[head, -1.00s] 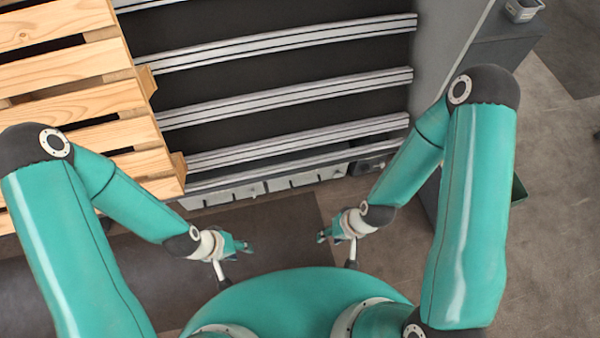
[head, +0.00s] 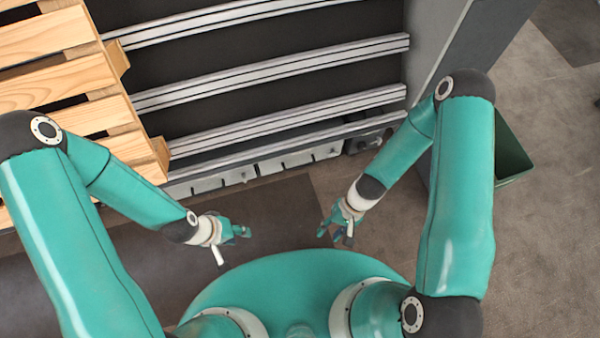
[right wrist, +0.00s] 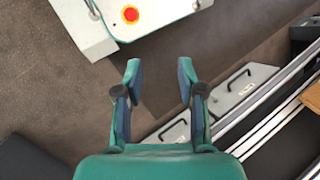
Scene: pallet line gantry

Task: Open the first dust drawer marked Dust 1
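A row of light grey dust drawers (head: 240,175) runs low under the gantry rails in the head view. In the right wrist view, two drawer fronts with black bar handles show: one at the right (right wrist: 245,85) and one partly hidden behind a gripper finger (right wrist: 178,130). Small labels on them are too small to read. They look shut. My right gripper (head: 330,224) is open and empty, apart from the drawers; its two fingers also show spread in the right wrist view (right wrist: 160,75). My left gripper (head: 245,231) hangs in front of my body, away from the drawers; its opening is unclear.
A wooden pallet (head: 62,84) lies on the metal rails (head: 270,80) at the left. A grey cabinet (head: 445,40) stands right of the rails. A dark green bin (head: 512,150) is partly hidden behind my right arm. Brown floor lies clear between the drawers and my body.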

